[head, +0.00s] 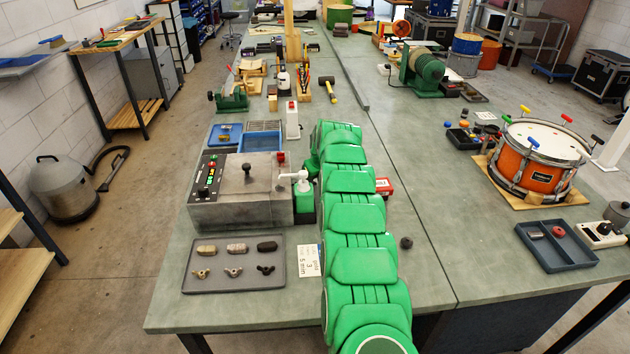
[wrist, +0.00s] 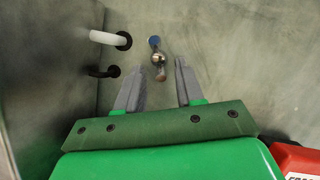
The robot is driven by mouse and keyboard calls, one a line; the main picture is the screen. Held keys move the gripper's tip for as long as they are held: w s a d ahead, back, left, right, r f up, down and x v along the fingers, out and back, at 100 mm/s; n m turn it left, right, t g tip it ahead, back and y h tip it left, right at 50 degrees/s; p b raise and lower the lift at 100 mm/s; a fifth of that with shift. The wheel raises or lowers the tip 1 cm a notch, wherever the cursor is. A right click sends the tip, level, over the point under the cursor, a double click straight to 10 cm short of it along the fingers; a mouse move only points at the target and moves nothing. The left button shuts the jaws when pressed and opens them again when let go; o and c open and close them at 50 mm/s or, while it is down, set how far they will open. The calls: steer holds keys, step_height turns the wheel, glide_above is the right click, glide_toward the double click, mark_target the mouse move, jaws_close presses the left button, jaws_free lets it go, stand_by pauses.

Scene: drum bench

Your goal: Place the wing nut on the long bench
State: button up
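My gripper (wrist: 161,66) shows in the wrist view with its two grey fingers apart. A small metallic piece (wrist: 157,59), with a blue end and a brownish end, shows at and just beyond the fingertips. It looks like a wing nut over the bench surface, with gaps to both fingers; I cannot tell its exact height. In the head view my green arm hides the gripper and this piece. The long bench (head: 420,200) has a grey-green top.
Bench right of the arm is mostly clear, before the drum (head: 535,170).

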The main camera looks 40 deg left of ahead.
steer(key=v, duration=1.2)
stand_by(0.4)
steer(key=shift+d, duration=0.1)
